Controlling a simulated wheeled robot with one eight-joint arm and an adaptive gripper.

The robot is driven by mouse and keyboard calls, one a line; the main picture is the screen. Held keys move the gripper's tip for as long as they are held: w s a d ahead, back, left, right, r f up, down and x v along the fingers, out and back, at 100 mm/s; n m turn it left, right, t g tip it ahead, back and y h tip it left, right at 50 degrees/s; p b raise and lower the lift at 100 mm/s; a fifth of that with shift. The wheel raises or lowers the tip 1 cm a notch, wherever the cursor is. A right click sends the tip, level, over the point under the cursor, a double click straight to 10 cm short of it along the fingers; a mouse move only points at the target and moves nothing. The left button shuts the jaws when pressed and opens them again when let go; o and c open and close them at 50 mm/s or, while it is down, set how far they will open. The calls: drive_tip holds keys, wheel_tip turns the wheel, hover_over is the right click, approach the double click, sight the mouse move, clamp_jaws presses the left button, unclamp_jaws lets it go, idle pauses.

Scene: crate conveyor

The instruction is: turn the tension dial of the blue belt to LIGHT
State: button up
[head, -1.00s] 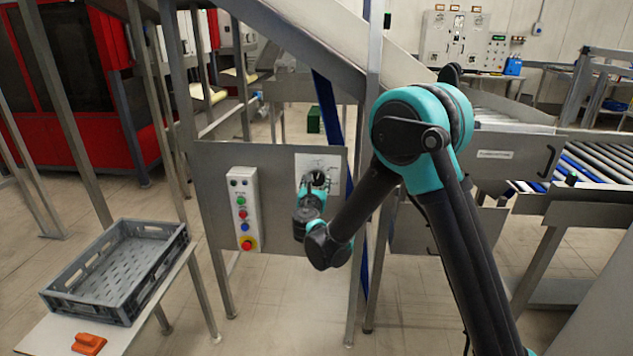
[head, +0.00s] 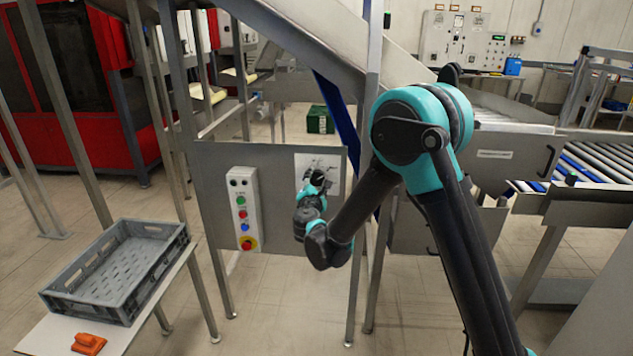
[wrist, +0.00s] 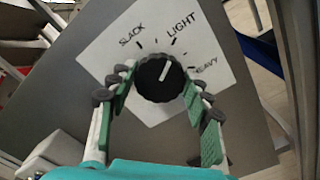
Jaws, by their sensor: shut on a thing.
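The black tension dial (wrist: 158,79) sits on a white label plate (wrist: 115,45) in the wrist view, with SLACK, LIGHT and HEAVY printed around it. The dial's white pointer line aims up and slightly right, roughly at the LIGHT mark. My gripper (wrist: 158,88) is shut on the dial, one green-padded finger on each side. In the head view my gripper (head: 318,180) is at the label plate (head: 330,163) on the grey panel, and my wrist hides the dial. The blue belt (head: 335,108) slopes behind the panel.
A control box (head: 242,210) with coloured buttons is on the panel left of my gripper. A grey crate (head: 75,303) and an orange object (head: 88,343) are on the table at lower left. A steel post (head: 361,220) stands close to the right of my wrist.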

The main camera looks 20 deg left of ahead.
drive_tip(key=shift+m, duration=0.3)
drive_tip(key=o, duration=1.2)
drive_tip(key=shift+c, duration=0.2)
drive_tip(key=v, duration=1.2)
